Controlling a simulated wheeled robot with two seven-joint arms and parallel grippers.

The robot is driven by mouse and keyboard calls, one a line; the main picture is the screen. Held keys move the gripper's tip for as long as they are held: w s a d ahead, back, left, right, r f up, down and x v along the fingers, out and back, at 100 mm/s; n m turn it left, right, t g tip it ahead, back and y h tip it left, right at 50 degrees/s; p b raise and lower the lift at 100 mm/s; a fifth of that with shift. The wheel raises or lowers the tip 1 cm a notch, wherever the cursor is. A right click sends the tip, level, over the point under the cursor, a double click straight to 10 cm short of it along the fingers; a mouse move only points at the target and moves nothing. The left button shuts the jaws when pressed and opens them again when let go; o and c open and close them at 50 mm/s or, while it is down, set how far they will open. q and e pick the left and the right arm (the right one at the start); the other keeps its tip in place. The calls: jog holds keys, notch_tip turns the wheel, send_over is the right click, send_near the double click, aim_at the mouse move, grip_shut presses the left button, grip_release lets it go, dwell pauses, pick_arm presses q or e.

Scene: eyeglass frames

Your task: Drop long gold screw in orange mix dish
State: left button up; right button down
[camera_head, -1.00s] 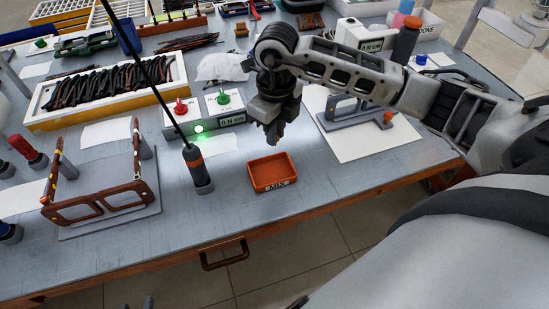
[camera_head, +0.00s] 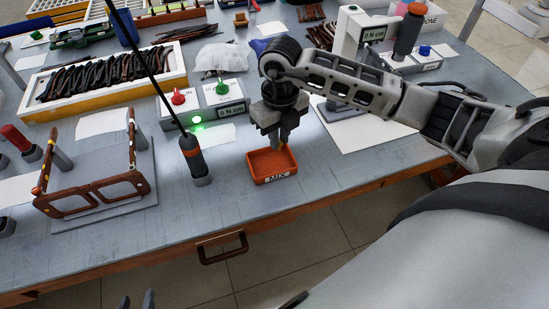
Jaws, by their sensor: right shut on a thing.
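The orange mix dish (camera_head: 262,178) stands near the table's front edge, with a white MIX label on its front wall. My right gripper (camera_head: 277,146) points down at the dish, its fingertips over the back part of the dish. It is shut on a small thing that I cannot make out. The long gold screw is not distinguishable in this view. My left gripper (camera_head: 136,301) shows only as two fingertips, apart and empty, at the bottom edge, in front of the table.
An upright screwdriver (camera_head: 190,155) in a holder stands left of the dish. Brown eyeglass frames (camera_head: 95,193) rest on a stand further left. A torque box (camera_head: 212,107) with red and green knobs is behind. Table beside the dish is clear.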

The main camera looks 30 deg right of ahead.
jog(key=c, duration=1.3)
grip_release()
jog(key=shift+r, duration=0.1)
notch_tip(320, 180, up, 16)
jog(key=shift+f, duration=0.1)
